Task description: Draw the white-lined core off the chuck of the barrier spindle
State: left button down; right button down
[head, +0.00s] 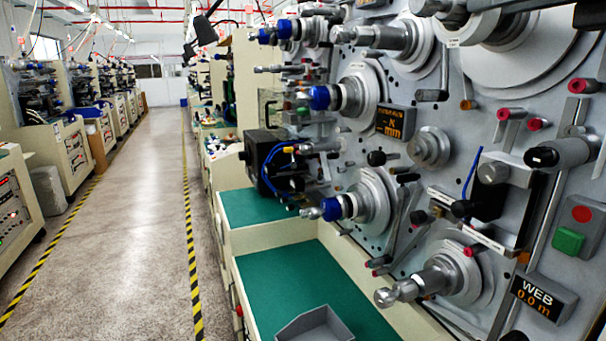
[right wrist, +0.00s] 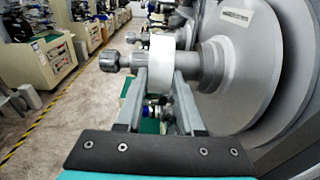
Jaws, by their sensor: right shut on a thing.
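The white-lined core, a pale ring (right wrist: 161,56), sits around the grey chuck (right wrist: 192,58) in the right wrist view. The chuck's knobbed nose (right wrist: 109,61) sticks out to its left. The large grey flange (right wrist: 243,60) stands to its right, with a gap between. My right gripper (right wrist: 160,84) is shut on the core, one finger on each side. In the head view the core (head: 468,30) shows at the top right, with my right gripper (head: 490,14) at it. The core's inner face is hidden. My left gripper is not in view.
Other spindles and rollers stick out of the grey machine face, including a ball-ended spindle (head: 425,283) lower down. A grey open bin (head: 314,325) stands on the green bench top (head: 290,285). The aisle (head: 120,230) at left is clear.

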jog(key=s+a+p, duration=0.1)
jog(key=s+a, duration=0.3)
jog(key=a, duration=0.7)
jog(key=shift+s, duration=0.3)
dwell(1.1)
jog(key=c, duration=1.2)
grip_release()
grip_shut()
jog(key=shift+a, duration=0.1)
jog(key=s+a+b, duration=0.1)
jog(key=s+a, duration=0.3)
jog(key=a, duration=0.7)
jog(key=shift+s, duration=0.4)
dwell(0.3)
